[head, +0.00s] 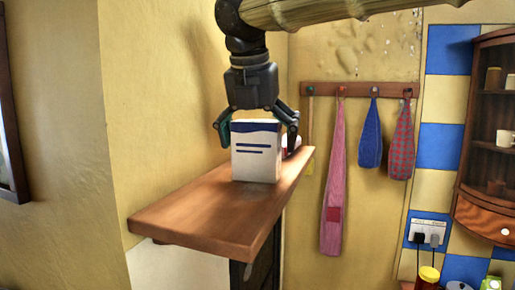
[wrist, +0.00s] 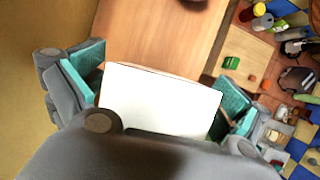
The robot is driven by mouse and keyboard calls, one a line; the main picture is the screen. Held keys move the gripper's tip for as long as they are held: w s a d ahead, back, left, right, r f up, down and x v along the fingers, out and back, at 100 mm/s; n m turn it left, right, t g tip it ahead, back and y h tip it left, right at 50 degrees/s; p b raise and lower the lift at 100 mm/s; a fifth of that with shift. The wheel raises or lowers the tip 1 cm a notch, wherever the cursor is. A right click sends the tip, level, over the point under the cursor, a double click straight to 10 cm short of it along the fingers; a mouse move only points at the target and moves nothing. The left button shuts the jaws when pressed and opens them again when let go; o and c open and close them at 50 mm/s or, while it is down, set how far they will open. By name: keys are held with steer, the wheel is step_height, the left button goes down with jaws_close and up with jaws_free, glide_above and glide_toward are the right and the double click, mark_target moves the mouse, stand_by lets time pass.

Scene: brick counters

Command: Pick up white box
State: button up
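The white box (head: 256,152) stands upright on a wooden counter (head: 205,212) in the head view, with a dark blue band near its top and dark lines on its front. In the wrist view its white top face (wrist: 160,100) lies between the two teal finger pads. My gripper (head: 257,126) points down over the box, with one finger at its left side and one at its right. The fingers are spread open. In the wrist view the left pad is near the box's edge and the right pad (wrist: 232,102) is very close to it; contact is unclear.
A small red and white item (head: 291,143) sits behind the box at the right, partly hidden by my finger. Cloths (head: 370,135) hang from a wall rack beyond the counter. A wooden shelf cabinet (head: 490,130) is at far right. The counter's front left is clear.

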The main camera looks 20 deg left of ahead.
mark_target(259, 123)
steer(key=c, duration=0.9)
steer(key=shift+c, duration=0.2)
steer(key=shift+r+b, duration=1.2)
steer(key=shift+r, duration=0.35)
steer(key=s+d+r+b, duration=0.1)
steer(key=s+d+b, duration=0.2)
steer(key=s, duration=0.4)
steer(key=s+d+r+b, duration=0.1)
steer(key=s+d+b, duration=0.3)
steer(key=s, duration=0.3)
steer(key=shift+s, duration=0.15)
